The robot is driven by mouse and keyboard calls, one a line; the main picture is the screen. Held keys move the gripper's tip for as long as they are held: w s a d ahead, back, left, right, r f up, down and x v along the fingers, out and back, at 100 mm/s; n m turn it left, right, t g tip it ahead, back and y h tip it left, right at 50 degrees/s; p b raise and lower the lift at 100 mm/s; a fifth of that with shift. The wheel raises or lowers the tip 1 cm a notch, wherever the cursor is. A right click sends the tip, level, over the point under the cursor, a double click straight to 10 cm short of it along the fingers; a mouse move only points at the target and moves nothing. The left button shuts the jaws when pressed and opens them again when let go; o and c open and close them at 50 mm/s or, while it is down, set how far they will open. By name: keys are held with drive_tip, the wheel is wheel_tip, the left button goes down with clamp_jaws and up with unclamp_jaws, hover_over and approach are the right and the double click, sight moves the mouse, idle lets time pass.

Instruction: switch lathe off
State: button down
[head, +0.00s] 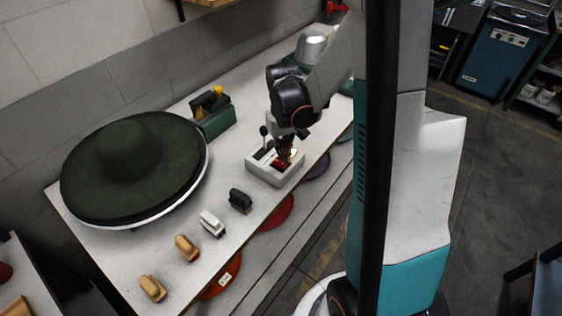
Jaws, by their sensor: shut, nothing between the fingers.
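A pale control box (262,172) sits near the front edge of the white bench. It has a red switch part (281,164) on its right side and a small black lever (264,132) standing at its back left. My gripper (285,155) points down over the right side of this box, shut and empty, with its fingertips at the red part. I cannot tell whether they touch it, and the fingers partly hide the switch. No label says which machine the box belongs to. I cannot make out a lathe with certainty.
A dark green wide-brimmed hat (135,165) lies on a white round base (165,216) at left. A green box (214,121) with a yellow-and-black top stands behind. Several brushes, including a black one (240,200), line the front edge. Red discs (275,213) sit below.

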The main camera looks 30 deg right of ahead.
drive_tip(key=shift+f+b, duration=1.15)
drive_tip(key=shift+f, duration=0.25)
idle(0.9)
drive_tip(key=shift+r, duration=0.15)
drive_tip(key=shift+r+p, duration=2.35)
drive_tip(key=shift+r, duration=1.05)
